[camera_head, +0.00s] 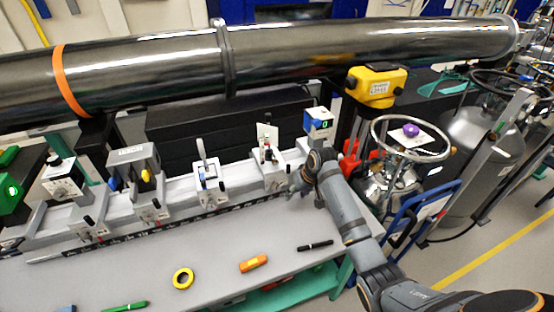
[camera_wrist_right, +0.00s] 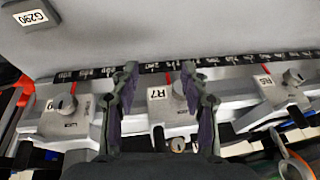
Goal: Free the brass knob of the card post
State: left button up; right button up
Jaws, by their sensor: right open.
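The card post, with an upright white card (camera_head: 268,136), stands on a grey carriage (camera_head: 273,174) on the rail. My right gripper (camera_head: 297,188) is at the carriage's right front side in the head view. In the right wrist view my right gripper (camera_wrist_right: 159,72) is open, its fingers spread over a carriage labelled R7 (camera_wrist_right: 158,93). A grey round knob (camera_wrist_right: 181,88) sits beside the label, between the fingers. A small brass-coloured round part (camera_wrist_right: 178,145) shows deeper behind it. I see nothing held. My left gripper is not in view.
A ring post (camera_head: 208,176) stands left of the card post and a blue-and-white box (camera_head: 318,122) right of it. A large steel pipe (camera_head: 330,55) crosses above. Yellow tape (camera_head: 183,278), an orange tool (camera_head: 253,263) and a black marker (camera_head: 315,246) lie on the bench.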

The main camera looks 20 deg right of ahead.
jog(key=y, duration=0.2)
send_near(277, 160)
jog(key=shift+s+r+t, duration=0.3)
jog(key=shift+s, duration=0.1)
jog(key=shift+r, duration=0.3)
jog(key=p+x, duration=0.2)
jog(key=x, duration=0.8)
jog(key=shift+w+d+f, duration=0.1)
jog(key=shift+f, duration=0.2)
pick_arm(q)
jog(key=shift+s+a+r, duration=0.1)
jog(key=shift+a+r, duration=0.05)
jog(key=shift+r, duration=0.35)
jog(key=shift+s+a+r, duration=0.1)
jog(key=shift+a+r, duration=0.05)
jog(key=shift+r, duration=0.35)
pick_arm(e)
jog(key=shift+c, duration=0.4)
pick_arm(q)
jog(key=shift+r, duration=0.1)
pick_arm(e)
jog(key=shift+r, duration=0.1)
grip_shut()
